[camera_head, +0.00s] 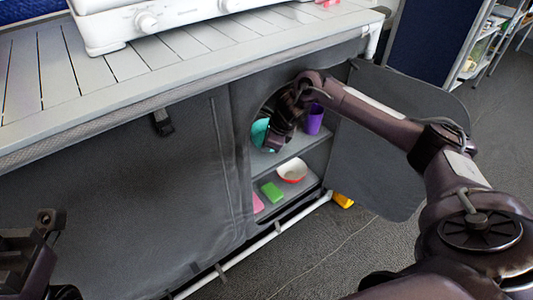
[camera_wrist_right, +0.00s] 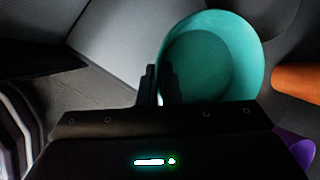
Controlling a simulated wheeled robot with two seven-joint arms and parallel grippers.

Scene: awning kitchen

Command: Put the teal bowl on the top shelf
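The teal bowl (camera_head: 259,132) is inside the open cabinet, at the level of the upper shelf (camera_head: 285,153), partly hidden by my right gripper (camera_head: 270,143). In the right wrist view the bowl (camera_wrist_right: 222,50) is seen from its open side. The fingers of my right gripper (camera_wrist_right: 158,85) sit close together on either side of its rim, one outside and one inside. I cannot tell whether the bowl touches the shelf. My left gripper (camera_head: 45,225) is at the lower left, away from the cabinet and partly cut off; its fingers are unclear.
A purple cup (camera_head: 314,120) stands right of my gripper on the upper shelf. The lower shelf holds a red-and-white bowl (camera_head: 292,170), a green block (camera_head: 271,192) and a pink item (camera_head: 257,203). The grey door flap (camera_head: 375,150) hangs open on the right.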

